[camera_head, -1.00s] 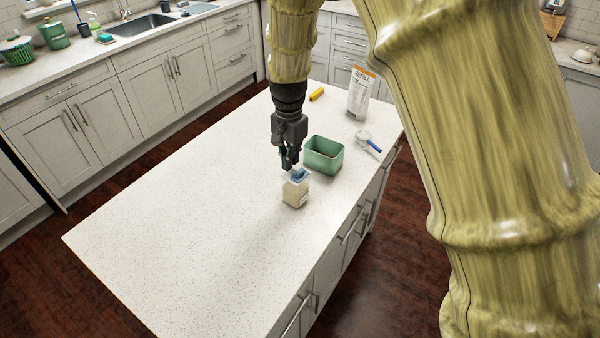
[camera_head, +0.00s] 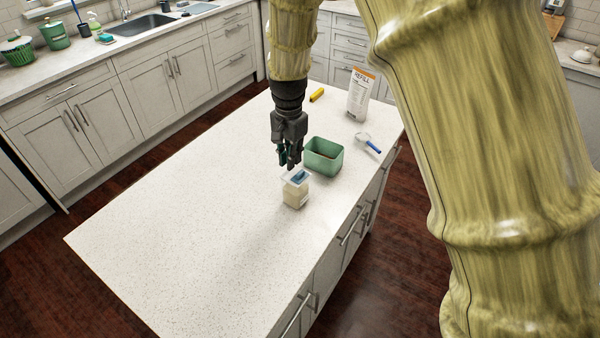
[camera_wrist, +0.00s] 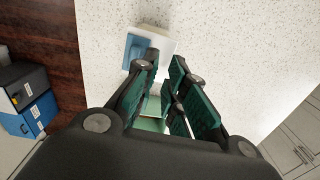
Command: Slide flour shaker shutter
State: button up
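The flour shaker (camera_head: 296,194) stands upright on the white island top, a squat container with cream contents, a clear lid and a blue shutter piece (camera_head: 300,176) on top. In the wrist view, its pale lid and blue piece (camera_wrist: 136,48) show just beyond the left finger. My gripper (camera_head: 289,162) points down, just behind and slightly left of the shaker's lid. Its teal-padded fingers (camera_wrist: 166,62) are parted with nothing held between them. Whether a finger touches the lid's back edge cannot be told.
A green open bin (camera_head: 324,157) stands close behind and right of the shaker. A blue-handled strainer (camera_head: 368,143), a refill bag (camera_head: 361,95) and a yellow cylinder (camera_head: 317,94) lie or stand further back. The island's left and front are clear.

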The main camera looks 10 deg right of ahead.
aim_at(290, 172)
notch_tip(290, 172, up, 6)
jog(key=p, duration=0.4)
jog(key=shift+f, duration=0.15)
dwell(0.3)
dwell(0.4)
